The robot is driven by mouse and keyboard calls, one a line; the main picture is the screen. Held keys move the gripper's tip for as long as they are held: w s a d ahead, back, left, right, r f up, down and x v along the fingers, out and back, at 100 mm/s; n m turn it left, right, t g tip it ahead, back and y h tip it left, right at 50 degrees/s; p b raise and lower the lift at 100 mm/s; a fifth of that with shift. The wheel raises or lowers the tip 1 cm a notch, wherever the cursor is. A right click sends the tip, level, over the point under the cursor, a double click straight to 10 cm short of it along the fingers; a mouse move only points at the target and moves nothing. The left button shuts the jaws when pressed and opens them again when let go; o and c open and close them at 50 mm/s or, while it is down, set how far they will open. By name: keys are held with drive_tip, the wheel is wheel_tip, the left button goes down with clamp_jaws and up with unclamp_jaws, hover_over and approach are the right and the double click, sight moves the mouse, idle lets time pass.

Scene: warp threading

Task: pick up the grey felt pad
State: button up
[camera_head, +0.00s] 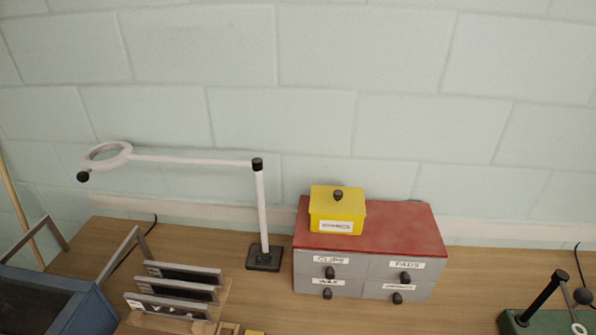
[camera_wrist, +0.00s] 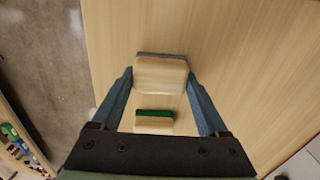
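The grey felt pad (camera_wrist: 162,73) is a pale wooden block with a thin grey layer along its far edge in the wrist view. My gripper (camera_wrist: 160,74) has its two blue fingers against the left and right sides of this block, shut on it. The block looks larger than the other pad nearby, as if held above the wooden surface; the exact height is unclear. Its underside is hidden. Neither the pad nor my gripper shows in the head view.
A green-layered wooden block (camera_wrist: 155,121) lies nearer the palm. In the head view, a labelled drawer unit (camera_head: 420,236) carries a yellow box (camera_head: 325,208).

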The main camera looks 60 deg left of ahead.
drive_tip(key=c, duration=0.7)
wheel_tip(320, 180, up, 10)
drive_tip(key=shift+r+b, duration=0.1)
drive_tip(key=shift+b, duration=0.25)
drive_tip(key=o, duration=0.8)
drive_tip(key=c, duration=0.6)
